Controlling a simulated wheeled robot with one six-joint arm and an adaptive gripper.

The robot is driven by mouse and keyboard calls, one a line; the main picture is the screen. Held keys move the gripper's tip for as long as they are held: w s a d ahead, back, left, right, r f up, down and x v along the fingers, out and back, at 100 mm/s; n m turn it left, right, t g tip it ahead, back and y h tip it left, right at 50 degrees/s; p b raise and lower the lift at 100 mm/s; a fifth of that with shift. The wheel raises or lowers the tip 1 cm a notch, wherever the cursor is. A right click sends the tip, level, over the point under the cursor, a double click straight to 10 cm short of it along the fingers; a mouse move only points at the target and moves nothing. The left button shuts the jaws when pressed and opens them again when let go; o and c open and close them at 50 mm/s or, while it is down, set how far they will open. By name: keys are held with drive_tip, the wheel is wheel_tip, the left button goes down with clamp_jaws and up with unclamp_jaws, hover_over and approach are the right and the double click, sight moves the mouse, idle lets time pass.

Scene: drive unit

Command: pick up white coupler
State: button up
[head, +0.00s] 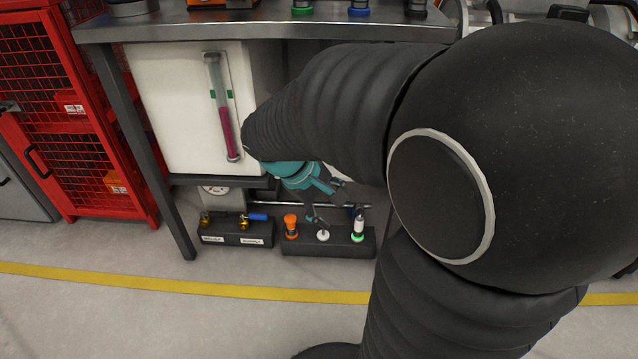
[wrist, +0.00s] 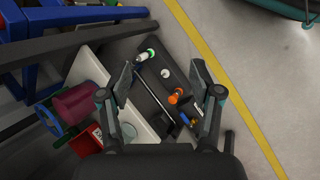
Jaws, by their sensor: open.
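The white coupler (head: 358,224) stands upright at the right end of a dark block (head: 335,248), with a green ring at its base. In the wrist view the white coupler (wrist: 146,55) is at the far end of the block, beyond and beside the left fingertip. My gripper (head: 328,203), with teal parts, is open and empty above the block. In the wrist view my gripper (wrist: 163,80) has its fingers spread on either side of the block's middle. My arm hides part of the area right of the block in the head view.
On the same block are a white disc (head: 323,235) and an orange coupler (head: 291,226). A valve block (head: 236,234) with brass fittings and a blue handle sits to the left. A white tank (head: 183,110) and table leg (head: 150,160) stand close by. The front floor is clear.

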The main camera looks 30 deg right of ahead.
sight(356, 226)
drive_tip(key=w+d+f+n+g+h+b, duration=0.1)
drive_tip(key=w+d+f+n+h, duration=0.4)
drive_tip(key=f, duration=0.4)
drive_tip(key=w+d+f+n+g+h+b, duration=0.1)
drive_tip(key=w+d+f+n+h, duration=0.15)
drive_tip(key=w+d+f, duration=0.45)
drive_tip(key=w+f+n+t+h+b, duration=0.1)
drive_tip(key=w+f+n+t, duration=0.15)
drive_tip(key=f, duration=0.65)
drive_tip(key=w+f+n+t+h+b, duration=0.15)
drive_tip(key=f+n, duration=0.25)
drive_tip(key=f, duration=0.5)
drive_tip(key=w+f+n+t+h, duration=0.2)
drive_tip(key=f+n+t, duration=0.1)
drive_tip(key=f, duration=0.6)
drive_tip(key=x, duration=0.8)
drive_tip(key=shift+d, duration=0.15)
drive_tip(key=shift+n, duration=0.3)
drive_tip(key=shift+w+r+x, duration=0.1)
drive_tip(key=shift+r+x, duration=0.1)
drive_tip(key=shift+x, duration=1.25)
drive_tip(key=shift+w+r+x, duration=0.15)
drive_tip(key=shift+x, duration=1.35)
clamp_jaws()
